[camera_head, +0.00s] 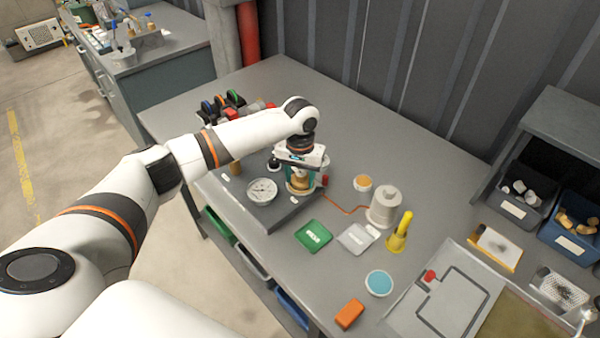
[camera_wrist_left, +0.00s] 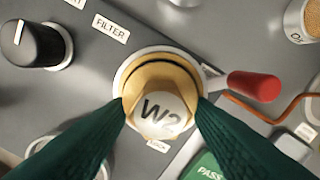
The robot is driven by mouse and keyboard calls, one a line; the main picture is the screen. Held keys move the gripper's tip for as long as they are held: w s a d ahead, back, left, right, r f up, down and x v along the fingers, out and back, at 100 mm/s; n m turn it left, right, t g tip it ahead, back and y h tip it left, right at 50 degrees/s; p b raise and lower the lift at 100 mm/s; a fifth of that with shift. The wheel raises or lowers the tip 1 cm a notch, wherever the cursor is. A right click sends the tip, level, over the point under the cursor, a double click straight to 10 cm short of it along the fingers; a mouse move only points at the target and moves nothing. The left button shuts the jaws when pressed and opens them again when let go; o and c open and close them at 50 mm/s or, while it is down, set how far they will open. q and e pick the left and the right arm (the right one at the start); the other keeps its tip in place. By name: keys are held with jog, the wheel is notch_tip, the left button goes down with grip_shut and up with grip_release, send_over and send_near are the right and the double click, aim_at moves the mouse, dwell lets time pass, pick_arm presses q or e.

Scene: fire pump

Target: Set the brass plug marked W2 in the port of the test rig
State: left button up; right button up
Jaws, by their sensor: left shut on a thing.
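The brass plug marked W2 (camera_wrist_left: 160,105) is between the two green fingers of my left gripper (camera_wrist_left: 162,118), which is shut on it. The plug has a hex head with a pale top face. It sits over a pale ring, the port (camera_wrist_left: 122,75), on the grey test rig (camera_wrist_left: 215,20); how deep it sits is hidden. In the head view my left gripper (camera_head: 300,182) points down at the right part of the rig (camera_head: 270,213), with the brass plug (camera_head: 299,184) below it. My right gripper does not show.
A red-handled lever (camera_wrist_left: 252,86) is beside the port. A black knob (camera_wrist_left: 34,45) and a gauge (camera_head: 262,191) are on the rig.

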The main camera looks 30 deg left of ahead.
aim_at(300, 175)
pick_arm(q)
jog(key=o, duration=1.1)
jog(key=shift+o, duration=0.2)
jog(key=shift+r+b, duration=0.3)
jog(key=shift+r, duration=0.05)
notch_tip(300, 175, up, 12)
jog(key=b, duration=0.2)
jog(key=shift+r, duration=0.25)
